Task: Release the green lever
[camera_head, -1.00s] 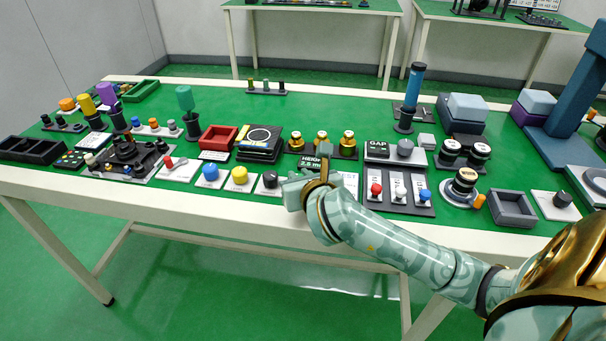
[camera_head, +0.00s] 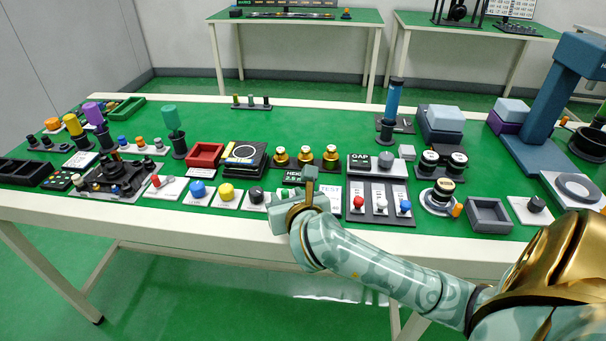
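I cannot make out a green lever for certain; one may be hidden behind my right gripper. My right gripper (camera_head: 301,196) is pale green and comes in from the lower right. It is over the table's front edge, just in front of the small dark height display (camera_head: 291,174) and left of a panel (camera_head: 376,218) with red (camera_head: 359,202), white (camera_head: 382,204) and blue (camera_head: 405,206) levers. Its fingers are seen from behind, so I cannot tell their opening or whether they touch anything. My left gripper is out of view.
Left of the gripper stand a black knob (camera_head: 256,194), a yellow knob (camera_head: 226,191) and a blue knob (camera_head: 197,189). Behind are brass knobs (camera_head: 306,155) and a dark dial box (camera_head: 245,158). A green-handled tool (camera_head: 172,118) stands at left. The table's back middle is fairly clear.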

